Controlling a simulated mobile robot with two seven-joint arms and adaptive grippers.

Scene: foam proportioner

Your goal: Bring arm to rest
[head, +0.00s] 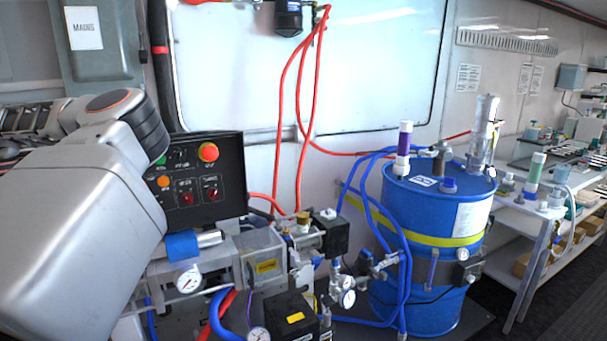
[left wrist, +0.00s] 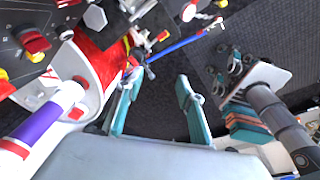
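My left arm (head: 85,200) comes in from the left in the head view, its large grey links covering the lower left and part of the proportioner. Its gripper is outside that view. In the left wrist view my left gripper (left wrist: 158,98) shows two teal fingers spread apart with nothing between them, over dark floor. My right gripper is not seen in either view.
A black control panel (head: 203,178) with red knobs stands close beside my left arm; gauges and valves sit below it. A blue drum (head: 427,270) with hoses stands to the right, before a bench (head: 525,215). Red hoses (head: 300,110) hang from the wall.

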